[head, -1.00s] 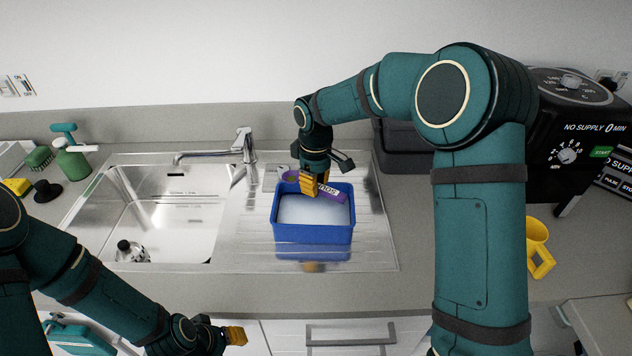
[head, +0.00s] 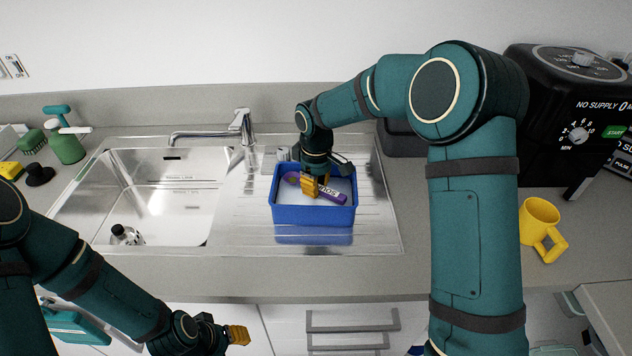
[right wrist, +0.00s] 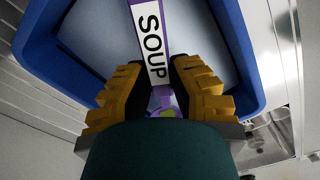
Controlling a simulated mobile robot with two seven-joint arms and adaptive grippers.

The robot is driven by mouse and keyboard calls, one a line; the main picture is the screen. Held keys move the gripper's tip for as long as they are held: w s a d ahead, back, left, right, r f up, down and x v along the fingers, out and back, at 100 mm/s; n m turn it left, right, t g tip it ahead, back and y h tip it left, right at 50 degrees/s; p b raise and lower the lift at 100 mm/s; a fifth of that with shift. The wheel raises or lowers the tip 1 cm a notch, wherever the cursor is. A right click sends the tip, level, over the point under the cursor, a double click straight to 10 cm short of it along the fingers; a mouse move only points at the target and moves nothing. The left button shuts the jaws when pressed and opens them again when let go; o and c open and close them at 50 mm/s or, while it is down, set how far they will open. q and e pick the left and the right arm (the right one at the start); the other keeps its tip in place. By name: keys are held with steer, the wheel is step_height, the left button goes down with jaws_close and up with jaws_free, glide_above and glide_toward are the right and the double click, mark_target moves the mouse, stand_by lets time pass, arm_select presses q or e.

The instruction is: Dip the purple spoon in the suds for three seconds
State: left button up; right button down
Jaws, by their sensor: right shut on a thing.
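The purple spoon (head: 331,196) has a white label reading SOUP. My right gripper (head: 310,188) is shut on it, inside the blue tub (head: 313,216). In the right wrist view the spoon (right wrist: 150,38) runs out from between the yellow fingers (right wrist: 160,88) over the pale suds (right wrist: 100,40). The spoon lies nearly flat, below the tub's rim; I cannot tell how deep it sits in the suds. My left gripper (head: 238,335) hangs low in front of the counter; its fingers are too small to read.
The tub stands on the steel drainboard (head: 375,225), right of the sink basin (head: 160,205) and tap (head: 240,125). A yellow mug (head: 540,228) and a black appliance (head: 560,130) stand to the right. A green spray bottle (head: 66,147) stands left.

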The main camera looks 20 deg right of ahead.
mark_target(316, 203)
arm_select(q)
steer(key=shift+s+f+b, duration=0.15)
steer(key=shift+f+b, duration=0.9)
steer(key=shift+f, duration=0.2)
arm_select(e)
steer(key=shift+f, duration=2.1)
arm_select(q)
steer(key=shift+f, duration=0.1)
arm_select(e)
steer(key=shift+f, duration=0.25)
steer(key=shift+r, duration=0.15)
stand_by(1.0)
step_height(316, 203, up, 4)
steer(key=p, duration=0.2)
steer(key=shift+f+p, duration=0.2)
steer(key=shift+p, duration=0.1)
arm_select(q)
step_height(316, 203, up, 8)
steer(key=w+p, duration=0.2)
steer(key=p, duration=0.3)
steer(key=shift+a+t, duration=0.15)
steer(key=shift+t, duration=0.15)
arm_select(e)
steer(key=shift+r, duration=3.6)
